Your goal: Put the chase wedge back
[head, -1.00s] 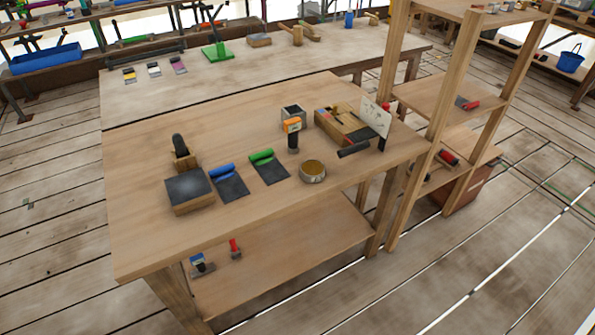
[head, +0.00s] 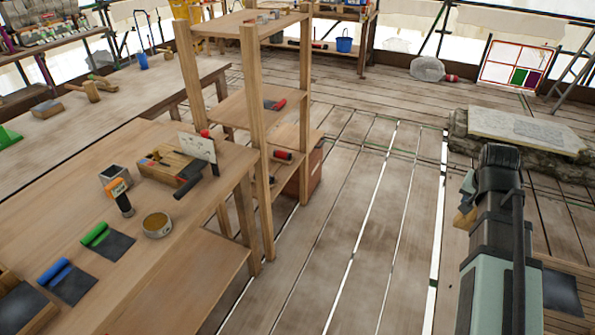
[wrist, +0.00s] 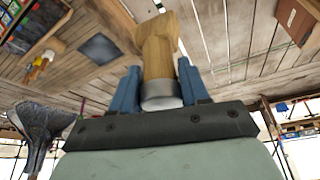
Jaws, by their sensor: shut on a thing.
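My gripper (wrist: 158,82) is shut on a wooden tool (wrist: 157,50) in the wrist view. The tool has a flared pale wooden head and a grey metal band at the end nearest the palm; it looks like the chase wedge. Blue fingers press it from both sides. In the head view my gripper (head: 467,190) is at the right, over the floor and away from the bench, with a tan bit of the tool (head: 464,219) showing beneath it. The rest of the tool is hidden there by my arm.
The wooden bench (head: 60,200) at left carries a wooden box (head: 166,165) with wooden pieces, a metal cup (head: 115,177), a round tin (head: 157,224) and scrapers. Wooden shelving (head: 255,130) stands beside it. A stone block (head: 525,130) lies at right. Floor between is clear.

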